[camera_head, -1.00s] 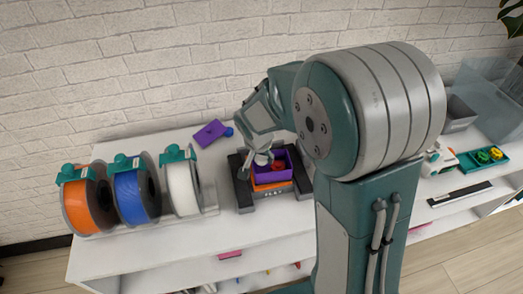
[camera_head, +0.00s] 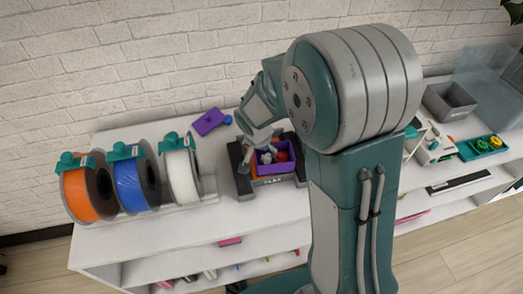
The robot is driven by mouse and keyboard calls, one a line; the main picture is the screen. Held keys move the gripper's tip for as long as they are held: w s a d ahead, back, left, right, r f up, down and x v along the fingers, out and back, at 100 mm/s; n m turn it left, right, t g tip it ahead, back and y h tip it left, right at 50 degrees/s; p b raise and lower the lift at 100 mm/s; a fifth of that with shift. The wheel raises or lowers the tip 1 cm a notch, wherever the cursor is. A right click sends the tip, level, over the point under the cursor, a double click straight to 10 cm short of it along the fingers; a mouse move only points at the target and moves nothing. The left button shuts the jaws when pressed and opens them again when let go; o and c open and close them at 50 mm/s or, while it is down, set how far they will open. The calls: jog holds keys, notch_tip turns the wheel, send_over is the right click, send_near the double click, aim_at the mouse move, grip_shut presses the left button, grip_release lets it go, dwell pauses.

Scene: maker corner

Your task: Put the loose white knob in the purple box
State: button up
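The purple box (camera_head: 287,168) is open-topped and sits in a dark frame on the white bench, with something orange beside it. A red knob-like thing (camera_head: 282,157) is inside it. My gripper (camera_head: 267,155) points down at the left part of the box, its tip at or just inside the opening. Small pale grey shapes show at the tip; I cannot tell fingers from a white knob there. My arm covers part of the area to the right. No loose white knob is clearly visible elsewhere.
A purple plate (camera_head: 208,122) with a blue knob (camera_head: 228,119) lies behind the box. Orange (camera_head: 82,192), blue (camera_head: 130,185) and white (camera_head: 181,177) spools stand at left. At right are a grey bin (camera_head: 449,101) and a teal tray (camera_head: 482,147).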

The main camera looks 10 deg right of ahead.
jog(key=v, duration=1.1)
jog(key=s+d+r+n+t+y, duration=0.1)
jog(key=s+d+r+n, duration=0.1)
jog(key=s+r, duration=0.3)
jog(key=s+d+r+n+t, duration=0.2)
jog(key=s+r+n, duration=0.2)
jog(key=s, duration=1)
jog(key=shift+r+n+y, duration=0.4)
jog(key=shift+r, duration=0.2)
